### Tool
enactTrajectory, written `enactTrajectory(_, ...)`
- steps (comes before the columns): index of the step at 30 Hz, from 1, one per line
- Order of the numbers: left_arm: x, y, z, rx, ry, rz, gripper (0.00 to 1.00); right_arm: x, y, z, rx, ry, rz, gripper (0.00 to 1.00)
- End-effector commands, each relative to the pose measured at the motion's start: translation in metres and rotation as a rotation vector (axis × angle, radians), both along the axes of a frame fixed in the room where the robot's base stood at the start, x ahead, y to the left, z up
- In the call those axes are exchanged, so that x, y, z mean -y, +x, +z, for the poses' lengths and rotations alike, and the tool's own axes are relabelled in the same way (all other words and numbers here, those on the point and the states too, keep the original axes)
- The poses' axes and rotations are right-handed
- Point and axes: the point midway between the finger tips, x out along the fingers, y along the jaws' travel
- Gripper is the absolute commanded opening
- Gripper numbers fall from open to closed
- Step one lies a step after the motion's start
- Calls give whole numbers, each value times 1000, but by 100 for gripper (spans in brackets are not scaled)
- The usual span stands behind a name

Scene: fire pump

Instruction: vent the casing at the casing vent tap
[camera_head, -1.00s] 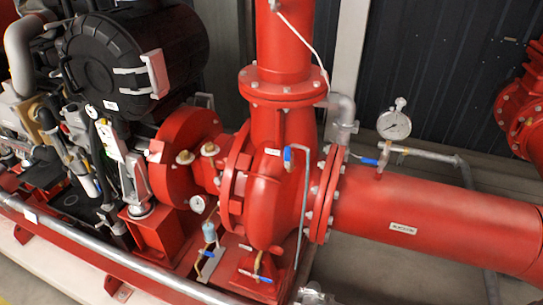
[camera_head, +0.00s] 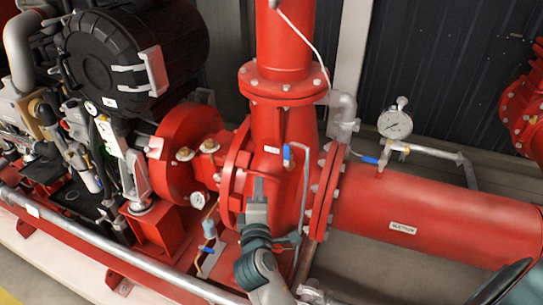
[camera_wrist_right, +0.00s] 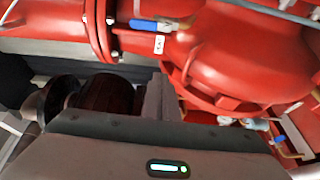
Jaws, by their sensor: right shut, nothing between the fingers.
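The casing vent tap (camera_head: 287,156), with a small blue handle, sits on the upper right of the red pump casing (camera_head: 288,190). A thin grey pipe (camera_head: 306,180) runs down from it. A white label (camera_head: 272,150) is beside it. My right gripper (camera_head: 258,182) is shut and empty in front of the casing, below and left of the tap, apart from it in the picture. In the right wrist view a blue handle (camera_wrist_right: 150,25) with a white label shows beyond the gripper; I cannot tell surely that it is the same tap. My left gripper is not in view.
The suction pipe (camera_head: 430,215) runs to the right, with a gauge (camera_head: 395,124) and another blue-handled tap (camera_head: 369,160). The flange (camera_head: 325,200) stands right of the tap. The black engine (camera_head: 95,60) fills the left.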

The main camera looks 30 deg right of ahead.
Motion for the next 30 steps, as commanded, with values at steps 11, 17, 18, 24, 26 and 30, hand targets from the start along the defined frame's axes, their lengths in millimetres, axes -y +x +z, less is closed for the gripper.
enactTrajectory(11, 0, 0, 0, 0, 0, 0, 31, 13, -11, 39, 47, -42, -49, 0)
enactTrajectory(17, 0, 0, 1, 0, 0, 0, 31, 12, -10, 39, 46, -40, -48, 0)
enactTrajectory(18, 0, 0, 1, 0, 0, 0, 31, 13, -10, 39, 46, -40, -48, 0)
enactTrajectory(24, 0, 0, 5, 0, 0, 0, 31, 16, -2, 40, 46, -40, -47, 0)
enactTrajectory(26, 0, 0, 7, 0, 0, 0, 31, 19, 3, 40, 46, -41, -47, 0)
enactTrajectory(30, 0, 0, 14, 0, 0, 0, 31, 28, 18, 41, 46, -43, -48, 0)
